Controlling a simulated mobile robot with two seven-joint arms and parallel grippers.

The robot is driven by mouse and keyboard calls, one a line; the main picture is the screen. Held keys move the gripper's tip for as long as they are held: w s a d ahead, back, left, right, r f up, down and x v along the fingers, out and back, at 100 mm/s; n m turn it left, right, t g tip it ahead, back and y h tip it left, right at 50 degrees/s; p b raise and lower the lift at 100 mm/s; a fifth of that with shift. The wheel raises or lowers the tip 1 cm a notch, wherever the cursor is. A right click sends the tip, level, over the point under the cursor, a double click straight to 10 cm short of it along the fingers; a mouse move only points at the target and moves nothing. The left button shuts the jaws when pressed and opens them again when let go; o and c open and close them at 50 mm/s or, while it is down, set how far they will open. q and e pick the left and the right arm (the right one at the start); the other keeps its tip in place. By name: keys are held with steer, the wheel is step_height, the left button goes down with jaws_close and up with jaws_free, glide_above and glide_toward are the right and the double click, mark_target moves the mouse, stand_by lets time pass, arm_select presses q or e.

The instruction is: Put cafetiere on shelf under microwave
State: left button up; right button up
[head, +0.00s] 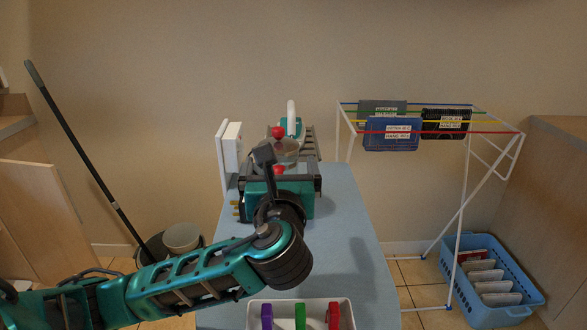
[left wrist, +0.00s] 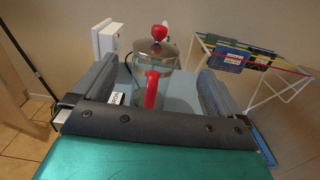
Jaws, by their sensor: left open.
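The cafetiere (head: 287,151) is a clear glass jug with a metal lid, red knob and red handle. It stands upright at the far part of the blue-topped surface (head: 345,235). It also shows in the left wrist view (left wrist: 158,52), with its red handle towards me. My left gripper (left wrist: 157,78) is open, with one finger on each side of the cafetiere. In the head view my left gripper (head: 279,166) partly hides the cafetiere. I cannot tell whether the fingers touch it. My right gripper, the microwave and its shelf are not seen.
A white box (head: 232,147) stands left of the cafetiere, and a teal item with a white handle (head: 291,118) behind it. A white tray (head: 258,308) with coloured items is at the near end. A drying rack (head: 470,148) and blue basket (head: 505,312) stand right.

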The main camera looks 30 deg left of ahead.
mark_target(278, 140)
arm_select(q)
steer(key=b+x, duration=0.1)
steer(key=x, duration=1.1)
steer(key=shift+w+a, duration=0.1)
steer(key=shift+a, duration=0.15)
steer(key=c, duration=1.5)
steer(key=shift+r, duration=0.1)
steer(key=shift+c, duration=0.3)
steer(key=shift+r, duration=0.1)
